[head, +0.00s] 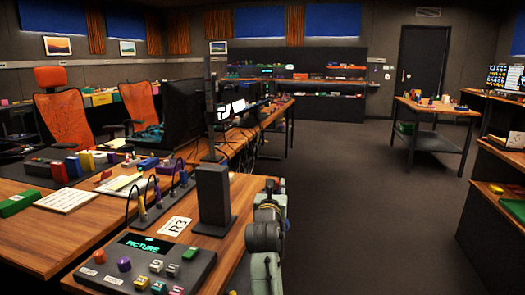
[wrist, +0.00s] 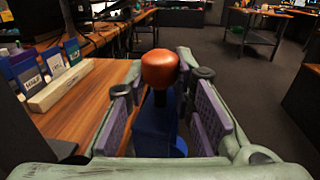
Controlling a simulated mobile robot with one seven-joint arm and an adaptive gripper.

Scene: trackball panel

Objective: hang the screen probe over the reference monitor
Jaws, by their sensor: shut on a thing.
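In the wrist view, my gripper (wrist: 162,92) is shut on a blue piece (wrist: 156,128) with a short black neck and a round orange-red knob (wrist: 160,68) on top. I take this for the screen probe. It stands upright between the purple finger pads, and its lower end is partly hidden. The gripper is over the right edge of the wooden desk. In the head view, a large dark monitor (head: 186,98) stands on the desk, seen from the side; I cannot tell whether it is the reference monitor. The held piece does not show clearly there.
A control panel with coloured knobs (head: 140,262) lies at the desk's front. A dark upright block on a base (head: 213,192) stands beside my arm. Labelled blue blocks in a pale rack (wrist: 62,90) sit at left. Floor to the right is clear up to a side table (head: 437,107).

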